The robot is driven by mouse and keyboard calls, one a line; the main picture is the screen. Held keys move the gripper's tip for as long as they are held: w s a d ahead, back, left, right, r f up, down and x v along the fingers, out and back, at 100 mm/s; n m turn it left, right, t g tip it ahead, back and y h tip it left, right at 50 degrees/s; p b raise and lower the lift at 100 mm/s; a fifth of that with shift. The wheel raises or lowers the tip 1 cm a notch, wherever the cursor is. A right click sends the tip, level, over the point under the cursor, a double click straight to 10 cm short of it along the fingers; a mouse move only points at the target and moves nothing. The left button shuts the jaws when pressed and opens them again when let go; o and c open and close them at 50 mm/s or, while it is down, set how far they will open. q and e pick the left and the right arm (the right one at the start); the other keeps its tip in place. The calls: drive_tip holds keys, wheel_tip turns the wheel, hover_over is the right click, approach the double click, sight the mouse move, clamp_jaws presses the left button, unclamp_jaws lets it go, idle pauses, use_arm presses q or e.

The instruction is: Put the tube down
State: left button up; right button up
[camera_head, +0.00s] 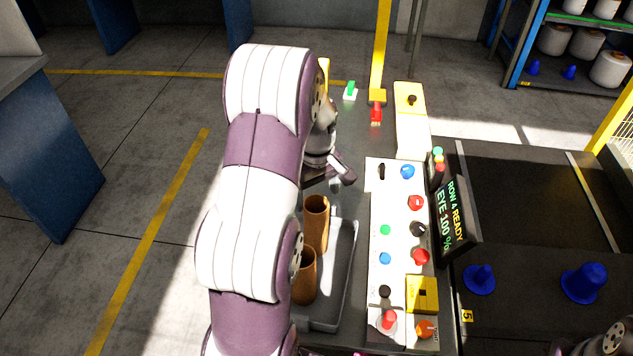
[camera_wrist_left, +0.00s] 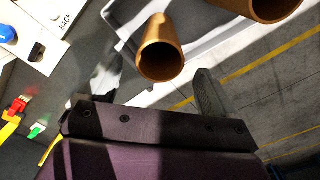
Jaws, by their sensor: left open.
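Two brown cardboard tubes stand upright in a grey tray (camera_head: 348,270) on the worktop. The farther tube (camera_head: 316,222) is nearer my left gripper (camera_head: 340,178); the nearer tube (camera_head: 304,278) is partly hidden by my left arm. In the left wrist view one tube (camera_wrist_left: 160,50) shows its open end ahead of and between the two spread fingers of my left gripper (camera_wrist_left: 155,85), with nothing held between them. The other tube (camera_wrist_left: 265,8) is at the top right, cut by the frame edge. My right gripper is not in view.
A control panel (camera_head: 395,235) with coloured buttons and a display (camera_head: 455,215) stand right of the tray. Blue cones (camera_head: 583,283) sit on the dark surface at right. A shelf (camera_head: 560,55) with white bobbins is at the back right. Open floor lies left.

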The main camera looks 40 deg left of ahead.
use_arm(q)
wheel_tip(320, 180, up, 5)
drive_tip(key=s+d+f+m, duration=0.1)
drive_tip(key=s+d+m, duration=0.4)
drive_tip(key=d+m, duration=0.2)
drive_tip(key=s+d+f+m+t, duration=0.1)
drive_tip(key=s+d+m, duration=0.5)
drive_tip(key=d, duration=0.3)
drive_tip(key=shift+s+d+f+m, duration=0.25)
drive_tip(key=shift+s+f+m, duration=0.1)
drive_tip(key=shift+m, duration=0.15)
